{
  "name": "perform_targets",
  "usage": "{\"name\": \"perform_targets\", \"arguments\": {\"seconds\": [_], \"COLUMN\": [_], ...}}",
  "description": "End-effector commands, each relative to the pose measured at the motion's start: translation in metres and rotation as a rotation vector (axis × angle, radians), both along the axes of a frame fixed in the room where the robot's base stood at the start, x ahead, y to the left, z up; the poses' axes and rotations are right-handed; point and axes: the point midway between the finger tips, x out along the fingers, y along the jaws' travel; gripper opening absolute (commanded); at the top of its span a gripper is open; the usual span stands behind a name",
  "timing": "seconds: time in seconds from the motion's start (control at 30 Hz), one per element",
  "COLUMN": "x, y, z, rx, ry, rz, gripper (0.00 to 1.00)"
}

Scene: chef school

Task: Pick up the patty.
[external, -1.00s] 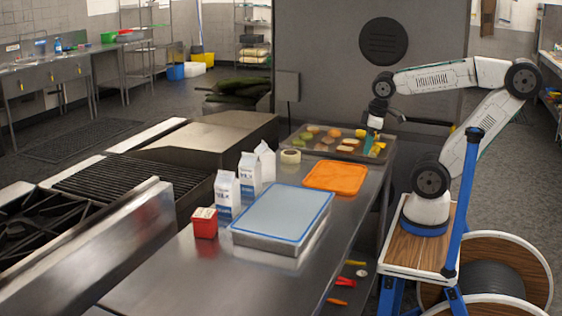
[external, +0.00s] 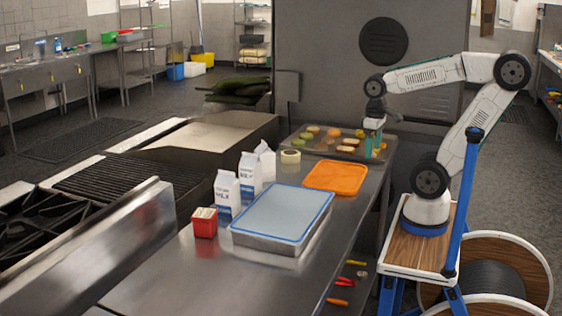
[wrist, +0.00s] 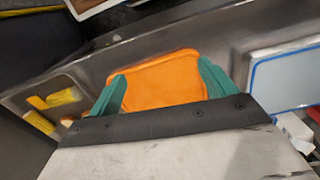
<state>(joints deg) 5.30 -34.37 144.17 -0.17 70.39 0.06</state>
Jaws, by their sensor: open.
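A metal tray (external: 320,150) at the far end of the steel counter holds several small food pieces, green, tan, brownish and yellow. I cannot tell which piece is the patty. My gripper (external: 373,145) has teal fingers and points down over the right part of this tray. In the wrist view my gripper (wrist: 161,75) is open, its two fingers wide apart with nothing held between them. The tray's corner with yellow pieces (wrist: 64,97) shows at the left there; no patty is clearly visible in that view.
An orange board (external: 335,178) lies on the counter just in front of the tray. The counter's near end is clear.

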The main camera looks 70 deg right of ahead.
Motion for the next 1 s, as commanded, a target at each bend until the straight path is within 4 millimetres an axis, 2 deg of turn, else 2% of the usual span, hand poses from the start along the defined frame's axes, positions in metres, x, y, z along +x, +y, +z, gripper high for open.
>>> {"name": "perform_targets", "arguments": {"seconds": [0.27, 0.47, 0.67, 0.8, 0.9, 1.0], "x": [0.098, 0.175, 0.249, 0.298, 0.328, 0.356], "y": [-0.054, -0.111, -0.182, -0.237, -0.272, -0.298], "z": [0.004, -0.007, -0.034, -0.06, -0.074, -0.079], "rx": [0.019, 0.037, 0.053, 0.059, 0.055, 0.04], "ry": [0.102, 0.133, 0.14, 0.127, 0.103, 0.067], "rz": [-0.107, -0.134, -0.134, -0.112, -0.081, -0.035], "gripper": [0.83, 0.83, 0.83, 0.83, 0.83, 0.83]}}
